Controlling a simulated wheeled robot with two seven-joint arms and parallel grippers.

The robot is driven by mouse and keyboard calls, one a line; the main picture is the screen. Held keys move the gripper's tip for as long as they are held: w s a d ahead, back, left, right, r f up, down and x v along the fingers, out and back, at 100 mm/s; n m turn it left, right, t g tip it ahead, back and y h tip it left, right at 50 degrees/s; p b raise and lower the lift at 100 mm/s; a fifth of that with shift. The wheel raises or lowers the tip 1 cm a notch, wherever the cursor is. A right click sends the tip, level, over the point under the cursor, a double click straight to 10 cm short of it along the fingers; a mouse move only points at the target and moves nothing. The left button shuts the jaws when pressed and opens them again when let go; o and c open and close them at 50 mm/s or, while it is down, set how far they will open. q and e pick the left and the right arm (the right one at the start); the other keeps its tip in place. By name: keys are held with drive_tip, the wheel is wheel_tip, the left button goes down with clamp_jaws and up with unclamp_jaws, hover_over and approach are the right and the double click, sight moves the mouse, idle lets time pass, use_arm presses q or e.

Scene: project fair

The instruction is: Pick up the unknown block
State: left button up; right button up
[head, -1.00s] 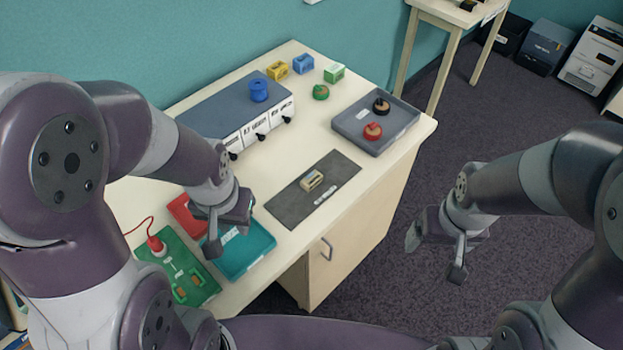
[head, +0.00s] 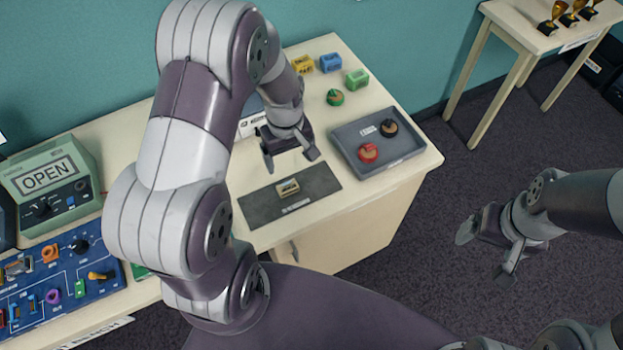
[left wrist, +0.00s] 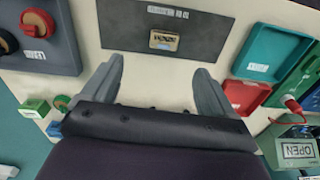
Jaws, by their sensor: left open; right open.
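The unknown block is a small beige block (head: 287,187) with a dark marking on top. It lies on a dark grey mat (head: 322,181) on the table. In the left wrist view the block (left wrist: 164,41) sits near the top centre on the mat (left wrist: 120,29), ahead of and between the fingers. My left gripper (head: 291,160) is open and empty, above the table just behind the mat; its fingers (left wrist: 158,85) are spread wide in the left wrist view. My right gripper (head: 484,252) is open and empty over the floor to the right of the table.
A grey tray (head: 413,155) with a red and a black knob stands right of the mat. Yellow, blue and green (head: 357,79) blocks stand at the back. A blue panel (head: 60,295) and a green OPEN box (head: 48,180) are at left. Teal and red trays (left wrist: 244,97) show in the left wrist view.

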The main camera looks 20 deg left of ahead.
sight(286, 185)
use_arm(q)
drive_tip(key=shift+n, duration=0.3)
drive_tip(key=f, duration=0.1)
drive_tip(key=s+a+f, duration=0.1)
drive_tip(key=f+p, duration=0.1)
drive_tip(key=shift+s+a+f, duration=0.35)
drive_tip(key=shift+a+f, duration=0.05)
drive_tip(key=f, duration=0.2)
drive_tip(key=w+f, duration=0.1)
drive_tip(key=f, duration=0.1)
drive_tip(key=shift+d+p, duration=0.35)
drive_tip(key=shift+d, duration=0.05)
drive_tip(key=f, duration=0.2)
drive_tip(key=f+p, duration=0.1)
drive_tip(key=f, duration=0.1)
drive_tip(key=shift+w+a, duration=0.1)
drive_tip(key=shift+a, duration=0.1)
drive_tip(key=shift+w+a+f, duration=0.1)
drive_tip(key=shift+f, duration=0.35)
drive_tip(key=shift+d, duration=0.2)
drive_tip(key=c, duration=0.9)
drive_tip(key=shift+c, duration=1.3)
drive_tip(key=shift+a, duration=0.1)
use_arm(e)
drive_tip(key=r, duration=0.1)
drive_tip(key=a+r, duration=0.1)
drive_tip(key=s+r, duration=0.1)
drive_tip(key=shift+a+r, duration=0.2)
